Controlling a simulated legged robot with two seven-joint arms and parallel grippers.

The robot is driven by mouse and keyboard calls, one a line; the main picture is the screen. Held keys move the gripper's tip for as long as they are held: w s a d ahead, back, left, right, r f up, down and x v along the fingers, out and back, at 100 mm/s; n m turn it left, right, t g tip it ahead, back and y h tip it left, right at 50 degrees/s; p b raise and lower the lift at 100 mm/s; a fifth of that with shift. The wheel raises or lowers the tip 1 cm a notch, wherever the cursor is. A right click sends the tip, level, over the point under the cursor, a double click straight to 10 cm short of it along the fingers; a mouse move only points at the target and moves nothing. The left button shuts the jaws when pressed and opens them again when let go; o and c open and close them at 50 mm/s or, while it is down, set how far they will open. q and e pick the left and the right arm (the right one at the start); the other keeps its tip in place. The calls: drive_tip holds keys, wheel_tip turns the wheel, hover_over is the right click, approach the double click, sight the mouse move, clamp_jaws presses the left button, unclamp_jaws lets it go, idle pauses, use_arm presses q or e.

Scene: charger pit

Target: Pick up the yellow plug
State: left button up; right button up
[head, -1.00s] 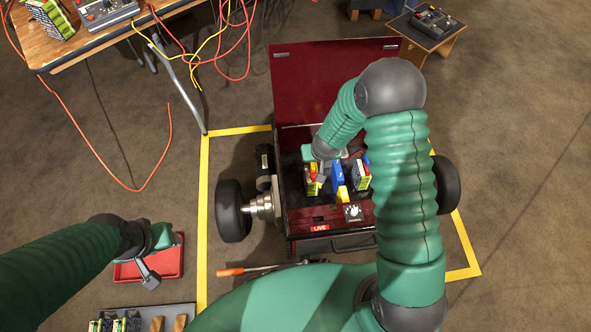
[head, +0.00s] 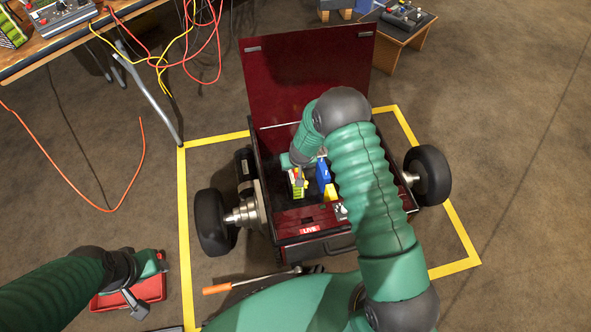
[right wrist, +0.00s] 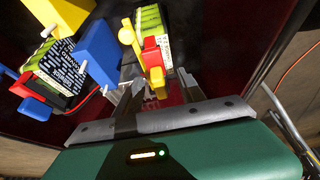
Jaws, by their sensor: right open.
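In the right wrist view a thin yellow piece with a round knob (right wrist: 127,36) stands at a green-striped battery (right wrist: 152,22), beside a red block (right wrist: 152,54). A separate yellow block (right wrist: 70,12) is at upper left, next to a blue block (right wrist: 97,52). In the head view the yellow block (head: 331,192) and blue block (head: 322,172) sit in the red cart (head: 278,238). I cannot tell which yellow piece is the plug. My right gripper (right wrist: 160,88) is open, its fingers close to the battery's lower end. My left gripper (head: 137,303) is over a red tray (head: 152,290); its jaws are unclear.
The cart's raised lid (head: 310,80) stands behind the bay. An orange-handled tool (head: 217,289) lies in front. A table with cables (head: 60,55) is at upper left.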

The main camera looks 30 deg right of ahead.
clamp_jaws()
wheel_tip(320, 180, up, 10)
drive_tip(key=p, duration=0.6)
drive_tip(key=shift+r, duration=0.1)
drive_tip(key=shift+f+b, duration=1.15)
drive_tip(key=shift+f, duration=0.65)
drive_tip(key=shift+r, duration=0.1)
